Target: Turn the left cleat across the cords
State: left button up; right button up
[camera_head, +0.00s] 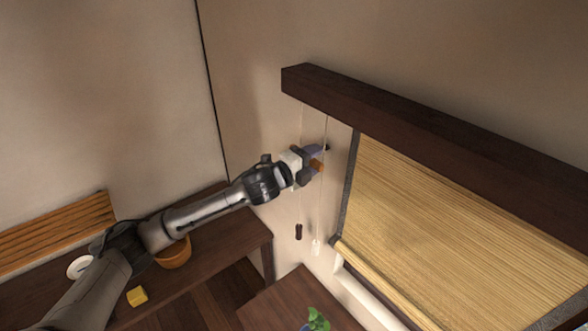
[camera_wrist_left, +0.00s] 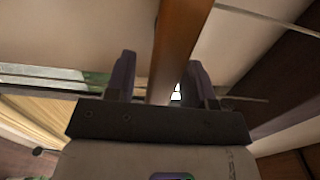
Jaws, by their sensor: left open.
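A wooden bar, which looks like the left cleat (camera_head: 317,165), is a small orange-brown piece on the wall left of the blind. My left gripper (camera_head: 315,157) is at the cleat, its fingers pointing to the wall. In the left wrist view the brown bar (camera_wrist_left: 180,45) runs between the two open fingers of the gripper (camera_wrist_left: 160,72). I cannot tell whether the fingers touch it. A thin pale cord (camera_head: 321,200) hangs past the gripper to a white pull (camera_head: 316,247). A dark pull (camera_head: 298,231) hangs left of it. The cleat's base is hidden. My right gripper is not in view.
Below are a dark bench (camera_head: 215,235) with an orange-brown bowl (camera_head: 174,254), a yellow block (camera_head: 137,296), and a low table (camera_head: 285,305) with a green plant (camera_head: 318,320).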

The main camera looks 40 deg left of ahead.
pick_arm(q)
jog(key=s+a+b, duration=0.2)
jog(key=s+b, duration=0.3)
jog(key=s, duration=0.7)
jog(key=shift+s+b, duration=0.35)
jog(key=shift+b, duration=0.05)
